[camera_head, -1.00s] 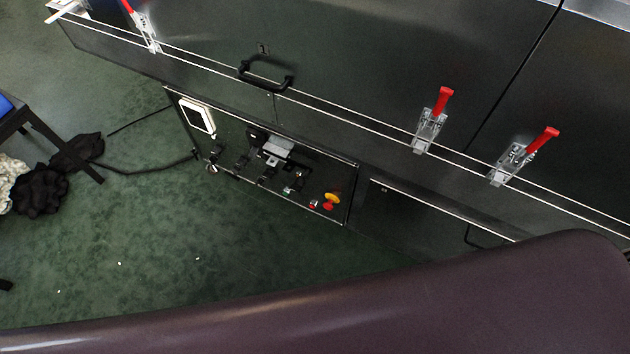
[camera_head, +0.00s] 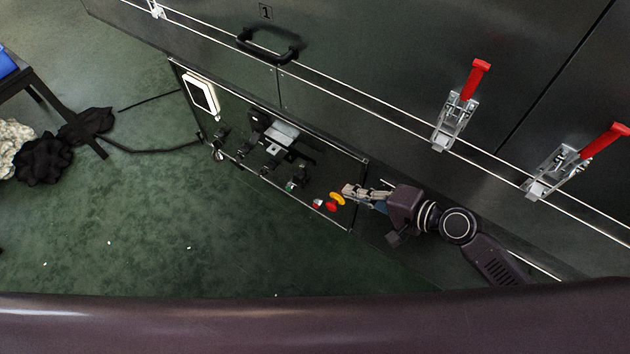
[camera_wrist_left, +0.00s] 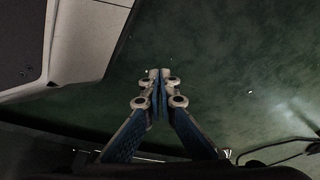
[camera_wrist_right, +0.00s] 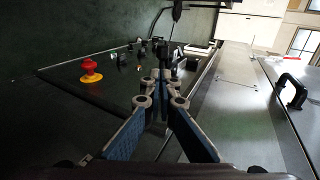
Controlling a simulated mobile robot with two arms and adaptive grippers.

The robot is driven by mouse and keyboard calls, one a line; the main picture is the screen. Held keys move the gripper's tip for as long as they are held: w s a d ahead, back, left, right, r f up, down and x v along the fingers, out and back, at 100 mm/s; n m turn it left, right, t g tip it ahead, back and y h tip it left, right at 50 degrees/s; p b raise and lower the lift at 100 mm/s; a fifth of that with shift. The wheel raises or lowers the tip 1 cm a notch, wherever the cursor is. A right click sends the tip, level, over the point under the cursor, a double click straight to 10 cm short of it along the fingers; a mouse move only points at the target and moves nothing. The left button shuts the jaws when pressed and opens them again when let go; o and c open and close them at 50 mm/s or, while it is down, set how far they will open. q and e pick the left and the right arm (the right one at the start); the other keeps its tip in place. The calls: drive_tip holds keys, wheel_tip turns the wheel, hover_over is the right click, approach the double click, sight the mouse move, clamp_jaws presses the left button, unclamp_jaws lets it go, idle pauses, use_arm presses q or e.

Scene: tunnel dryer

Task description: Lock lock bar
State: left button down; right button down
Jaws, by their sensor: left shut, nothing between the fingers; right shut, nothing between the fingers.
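Two clamps with red handles, the left one (camera_head: 461,105) and the right one (camera_head: 575,163), stand upright on the dark cabinet's (camera_head: 380,60) lower edge in the head view. A panel (camera_head: 235,110) below carries dark levers and a grey metal piece (camera_head: 283,132). I cannot tell which part is the lock bar. My right gripper (camera_head: 347,192) is shut and empty at the panel's right end, near the red-and-yellow button (camera_head: 336,200). The right wrist view shows its closed fingertips (camera_wrist_right: 160,75) before the panel. My left gripper (camera_wrist_left: 160,76) is shut and empty over green floor, outside the head view.
A black door handle (camera_head: 268,50) sticks out from the cabinet above the panel. A black cable runs over the floor to dark and white cloth-like heaps (camera_head: 42,160) beside a table (camera_head: 40,85) at left. Green floor in front of the panel is mostly clear.

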sight(303, 177)
drive_tip(key=shift+a+r, duration=0.1)
drive_tip(key=shift+r, duration=0.15)
